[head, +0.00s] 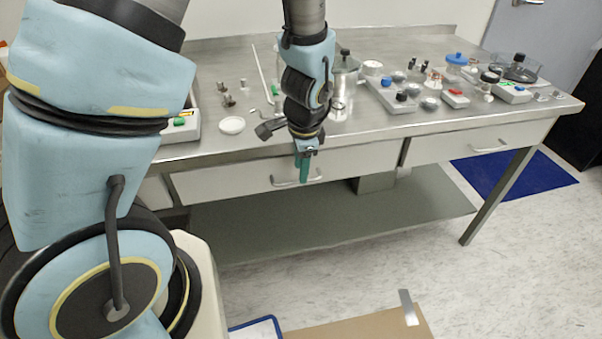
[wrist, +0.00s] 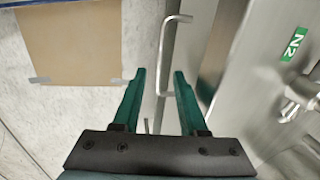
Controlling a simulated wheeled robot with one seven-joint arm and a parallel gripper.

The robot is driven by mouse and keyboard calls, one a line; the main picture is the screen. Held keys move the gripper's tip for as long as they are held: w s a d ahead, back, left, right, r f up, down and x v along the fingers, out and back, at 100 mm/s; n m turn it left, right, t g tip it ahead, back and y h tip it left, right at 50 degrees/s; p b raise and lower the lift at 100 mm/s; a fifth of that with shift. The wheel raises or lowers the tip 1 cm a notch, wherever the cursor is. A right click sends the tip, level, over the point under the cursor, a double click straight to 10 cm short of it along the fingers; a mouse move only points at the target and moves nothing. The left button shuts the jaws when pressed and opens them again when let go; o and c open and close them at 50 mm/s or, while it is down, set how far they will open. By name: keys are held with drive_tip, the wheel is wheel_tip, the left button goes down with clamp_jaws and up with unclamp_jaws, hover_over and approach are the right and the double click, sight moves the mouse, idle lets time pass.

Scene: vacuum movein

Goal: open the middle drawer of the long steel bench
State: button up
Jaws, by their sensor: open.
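The long steel bench (head: 380,122) has drawers along its front. The middle drawer (head: 230,182) is shut in the head view, with a bar handle (head: 284,184). My gripper (head: 307,178) points down in front of the right part of this handle. In the wrist view my gripper (wrist: 160,76) has its two green fingers apart and empty. The handle (wrist: 173,45) runs up the picture there, its near end lying between the fingers in the image. I cannot tell whether the fingers reach down around the bar.
The right drawer (head: 450,148) is shut. Jars, dishes and small devices crowd the benchtop. A lower shelf (head: 340,222) spans below. Cardboard (head: 360,325) lies on the floor in front, and a blue mat (head: 510,176) at right. The floor between is clear.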

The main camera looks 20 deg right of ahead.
drive_tip(key=shift+w+f, duration=0.15)
drive_tip(key=shift+f, duration=0.6)
drive_tip(key=shift+w+f, duration=0.15)
drive_tip(key=shift+f, duration=0.6)
drive_tip(key=shift+c, duration=0.4)
clamp_jaws()
